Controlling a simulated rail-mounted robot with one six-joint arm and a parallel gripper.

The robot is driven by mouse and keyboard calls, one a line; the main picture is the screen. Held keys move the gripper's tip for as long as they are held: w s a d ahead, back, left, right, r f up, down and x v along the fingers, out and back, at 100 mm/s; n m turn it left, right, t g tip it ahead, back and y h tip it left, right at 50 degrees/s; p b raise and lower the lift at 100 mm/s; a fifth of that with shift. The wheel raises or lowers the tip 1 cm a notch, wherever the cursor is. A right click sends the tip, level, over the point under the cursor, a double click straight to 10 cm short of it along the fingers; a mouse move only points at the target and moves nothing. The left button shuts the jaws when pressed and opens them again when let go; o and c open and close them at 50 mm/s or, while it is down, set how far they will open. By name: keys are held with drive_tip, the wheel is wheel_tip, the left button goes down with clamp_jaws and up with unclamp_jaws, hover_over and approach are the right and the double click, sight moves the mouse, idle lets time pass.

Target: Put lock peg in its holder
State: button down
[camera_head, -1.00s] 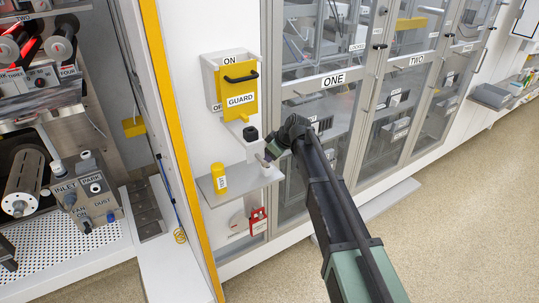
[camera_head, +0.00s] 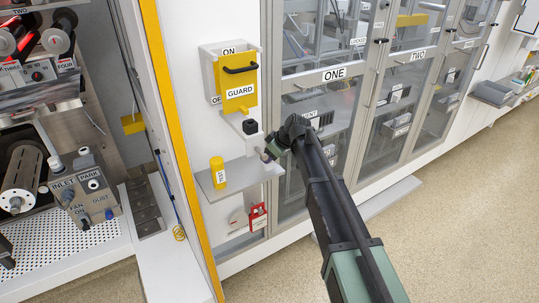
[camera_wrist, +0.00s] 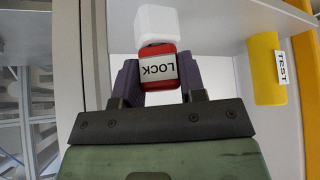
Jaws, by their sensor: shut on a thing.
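The lock peg (camera_wrist: 160,69) is a red piece with a white LOCK label, held between the purple fingers of my gripper (camera_wrist: 158,82) in the wrist view. A white block (camera_wrist: 157,23) sits at its far end; I cannot tell whether it is part of the peg or a separate thing. In the head view my gripper (camera_head: 267,155) is at the right end of the small grey shelf (camera_head: 210,186), close to a white block with a black top (camera_head: 251,129). The peg cannot be made out there. I cannot identify its holder with certainty.
A yellow TEST cylinder (camera_head: 217,173) stands on the shelf and shows at the right of the wrist view (camera_wrist: 265,70). The yellow GUARD plate (camera_head: 240,82) is above. A red labelled piece (camera_head: 257,217) is below the shelf. Glass cabinet doors (camera_head: 335,105) lie to the right.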

drive_tip(key=c, duration=0.6)
unclamp_jaws()
drive_tip(key=p+v, duration=0.9)
drive_tip(key=v, duration=0.1)
drive_tip(key=shift+s+d+r, duration=0.15)
drive_tip(key=shift+d+r, duration=0.05)
drive_tip(key=shift+r, duration=0.1)
drive_tip(key=s+d+f+m+g+h, duration=0.1)
drive_tip(key=s+d+m, duration=0.3)
drive_tip(key=s, duration=0.5)
drive_tip(key=s+d+f+m+g+h, duration=0.1)
drive_tip(key=s+d+m+h, duration=0.2)
drive_tip(key=s+d, duration=0.4)
drive_tip(key=s+d+f+m+h, duration=0.1)
drive_tip(key=s+d+m, duration=0.4)
drive_tip(key=s, duration=0.8)
drive_tip(key=shift+s+d+m+g+h, duration=0.2)
drive_tip(key=shift+m+g+h, duration=0.2)
drive_tip(key=shift+m+h, duration=0.15)
